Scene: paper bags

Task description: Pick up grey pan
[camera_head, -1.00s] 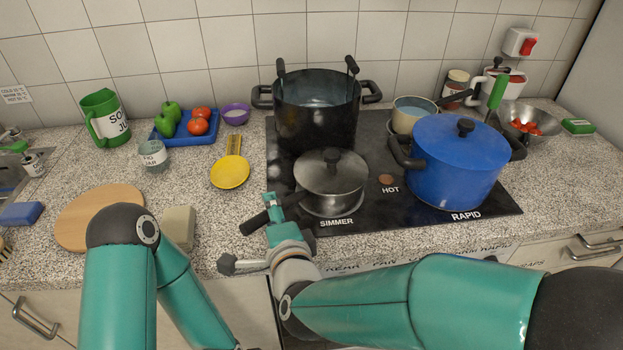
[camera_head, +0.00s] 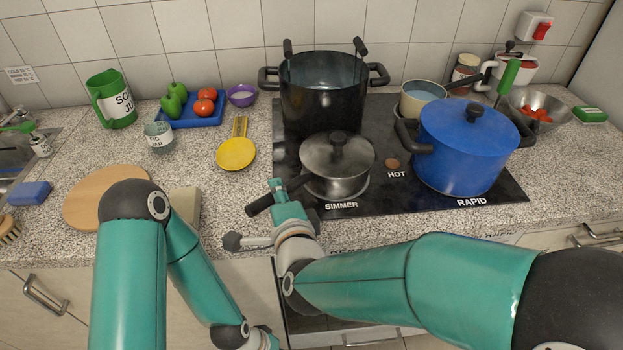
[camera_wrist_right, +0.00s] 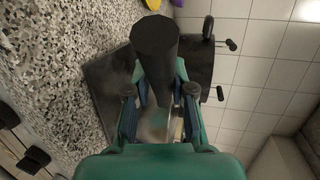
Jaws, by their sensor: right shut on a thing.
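The grey pan (camera_head: 335,182) has a lid (camera_head: 338,153) with a dark knob and stands on the cooktop at the SIMMER mark. Its black handle (camera_head: 260,204) points left and toward the front edge of the counter. My right gripper (camera_head: 281,190) is shut on this handle, with the pan level and apparently still on its spot. In the right wrist view the thick black handle (camera_wrist_right: 155,45) runs between the two fingers of my right gripper (camera_wrist_right: 155,85). The pan's body is mostly hidden there.
A tall black pot (camera_head: 322,105) stands close behind the pan, and a blue pot (camera_head: 465,160) stands to its right. A yellow ladle (camera_head: 236,153), a cutting board (camera_head: 95,200) and a blue tray (camera_head: 190,123) with vegetables lie left of the cooktop.

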